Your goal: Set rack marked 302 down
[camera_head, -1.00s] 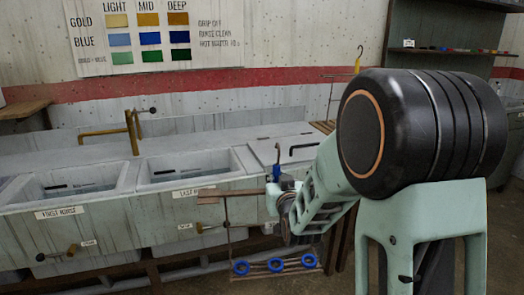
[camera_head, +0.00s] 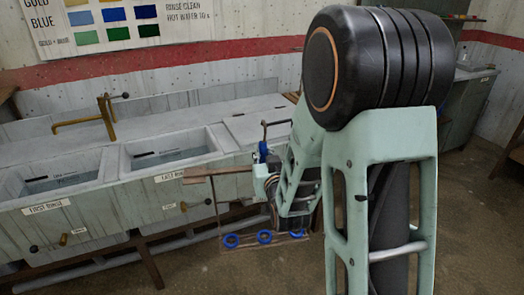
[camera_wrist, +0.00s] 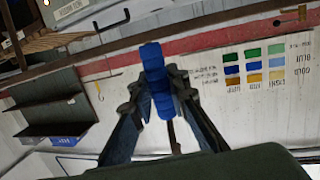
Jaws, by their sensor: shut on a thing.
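My gripper (camera_head: 264,166) is shut on the blue grip (camera_wrist: 155,80) of a hanging rack, which shows between the fingers in the wrist view. The rack (camera_head: 218,172) has a wooden bar at the top, thin uprights, and blue rings (camera_head: 264,237) along a lower bar. A dark hook (camera_head: 276,124) rises above the grip. The rack hangs in the air in front of the sink's right end, apart from the floor. No number is readable on it, and my arm hides its right part.
The long sink unit (camera_head: 115,225) has basins labelled first rinse and last rinse, a brass tap (camera_head: 90,120) and small valves on its front. A colour chart (camera_head: 110,25) hangs behind. Bare floor (camera_head: 470,220) lies to the right. A shelf (camera_wrist: 45,115) shows in the wrist view.

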